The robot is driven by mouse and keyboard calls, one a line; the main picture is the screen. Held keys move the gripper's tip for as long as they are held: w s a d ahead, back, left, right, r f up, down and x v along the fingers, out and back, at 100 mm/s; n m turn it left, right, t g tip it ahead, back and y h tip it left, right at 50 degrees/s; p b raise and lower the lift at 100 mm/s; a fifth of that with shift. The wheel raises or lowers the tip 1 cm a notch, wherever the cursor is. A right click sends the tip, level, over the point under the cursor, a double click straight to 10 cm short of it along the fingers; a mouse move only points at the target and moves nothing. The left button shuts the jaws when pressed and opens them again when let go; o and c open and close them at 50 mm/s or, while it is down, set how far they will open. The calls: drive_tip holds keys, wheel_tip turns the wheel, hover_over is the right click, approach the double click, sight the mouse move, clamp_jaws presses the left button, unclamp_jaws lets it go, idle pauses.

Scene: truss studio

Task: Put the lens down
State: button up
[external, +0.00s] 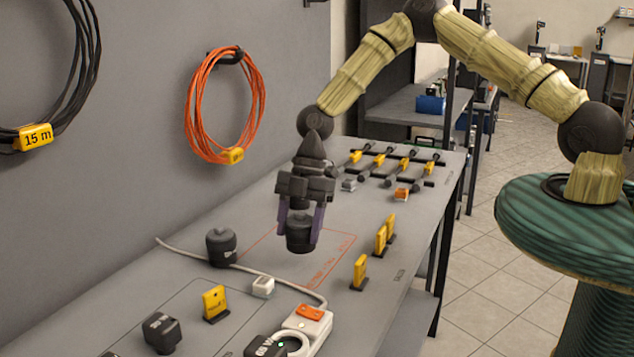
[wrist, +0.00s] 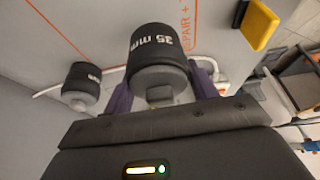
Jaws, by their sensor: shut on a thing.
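My gripper (external: 301,222) is shut on a dark lens (external: 300,236), with one purple finger on each side of it. In the wrist view the lens (wrist: 157,52) reads "35 mm" and sits between the fingers (wrist: 160,88). The lens is over the bench around an orange-outlined area (external: 333,258) with printed lettering; I cannot tell whether it touches the surface. A second dark lens (external: 221,246) stands on the bench to the left, and also shows in the wrist view (wrist: 82,82).
A white cable (external: 262,272) crosses the bench to a power strip (external: 308,322). Yellow tags (external: 360,271) stand along the right side. A yellow block (external: 215,302) and dark block (external: 161,332) are at the front. A rack of small tools (external: 395,165) lies behind.

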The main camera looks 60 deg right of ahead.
sight(300, 244)
drive_tip(key=shift+f, duration=0.25)
drive_tip(key=shift+f+p, duration=0.45)
drive_tip(key=shift+f, duration=1.4)
drive_tip(key=shift+f, duration=0.2)
drive_tip(key=o, duration=1.4)
drive_tip(key=shift+c, duration=0.2)
drive_tip(key=shift+r, duration=0.1)
